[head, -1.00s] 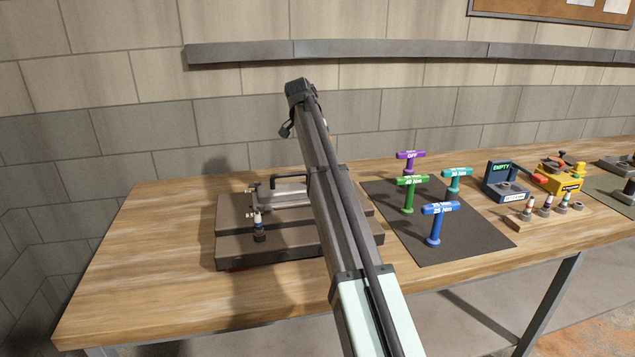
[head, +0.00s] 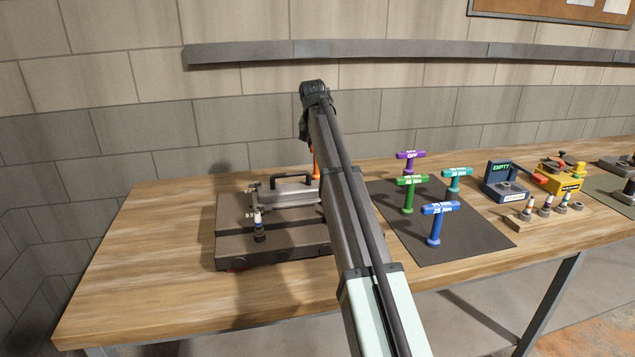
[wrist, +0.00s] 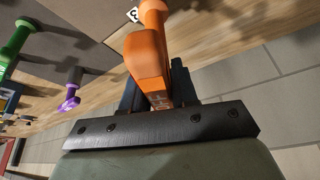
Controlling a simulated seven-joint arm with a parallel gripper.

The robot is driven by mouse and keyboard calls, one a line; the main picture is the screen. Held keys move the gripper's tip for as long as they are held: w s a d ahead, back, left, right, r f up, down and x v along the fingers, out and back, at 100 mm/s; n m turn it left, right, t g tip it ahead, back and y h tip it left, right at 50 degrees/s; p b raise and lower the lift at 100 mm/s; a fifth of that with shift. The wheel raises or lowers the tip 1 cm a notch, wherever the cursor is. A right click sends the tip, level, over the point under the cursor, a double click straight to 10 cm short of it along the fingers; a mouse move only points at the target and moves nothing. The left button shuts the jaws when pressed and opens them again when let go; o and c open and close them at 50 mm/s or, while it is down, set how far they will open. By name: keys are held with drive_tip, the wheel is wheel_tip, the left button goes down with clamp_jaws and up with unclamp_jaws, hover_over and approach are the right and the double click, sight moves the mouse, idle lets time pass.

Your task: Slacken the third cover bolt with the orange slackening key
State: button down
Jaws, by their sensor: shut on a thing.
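My gripper (wrist: 158,90) is shut on the orange slackening key (wrist: 148,58), seen close in the wrist view. In the head view the key's orange shaft (head: 316,162) hangs below my gripper, upright, by the right back part of the engine cover (head: 285,194). The key's lower end runs out of the wrist view, so I cannot tell whether it touches a bolt. A small white number label (wrist: 133,15) lies beside the key in the wrist view. The third bolt itself is not visible. My arm hides the cover's right end in the head view.
Purple (head: 410,156), teal (head: 457,174), green (head: 412,182) and blue (head: 440,210) keys stand on a dark mat (head: 470,246) to the right. The bench's left end is clear.

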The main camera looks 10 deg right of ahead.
drive_tip(key=m+h, duration=0.1)
drive_tip(key=m, duration=0.2)
drive_tip(key=shift+m+g, duration=0.4)
drive_tip(key=m, duration=0.2)
drive_tip(key=m+g+h, duration=0.1)
drive_tip(key=m, duration=0.1)
drive_tip(key=shift+s+r+m+g, duration=0.1)
drive_tip(key=shift+s+m+g, duration=0.05)
drive_tip(key=shift+m+g, duration=0.15)
drive_tip(key=m+g, duration=0.1)
drive_tip(key=m, duration=0.3)
drive_tip(key=shift+s+d+m+g+h, duration=0.1)
drive_tip(key=shift+s+m+g+h, duration=0.05)
drive_tip(key=shift+m+g+h, duration=0.25)
drive_tip(key=m+g, duration=0.1)
drive_tip(key=m, duration=0.3)
drive_tip(key=shift+s, duration=0.2)
